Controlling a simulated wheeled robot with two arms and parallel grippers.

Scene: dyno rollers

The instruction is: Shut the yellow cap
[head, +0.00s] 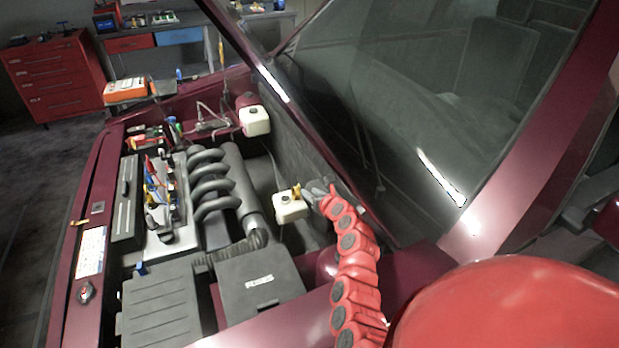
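The small yellow cap (297,192) stands up at the top of a white reservoir (290,208), at the right side of the engine bay in the head view. It looks raised, but it is too small to be sure of its angle. My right gripper (313,189), dark grey at the end of my red arm, is just to the right of the cap, close to it. I cannot tell whether its fingers touch the cap or how far apart they are. My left gripper is not in view.
A black fuse box (258,283) lies below the reservoir. Grey intake pipes (208,182) are to the left. Another white reservoir (254,121) stands further back. The windshield (400,110) and the maroon body edge bound the right side. A red drawer cabinet (52,75) stands far left.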

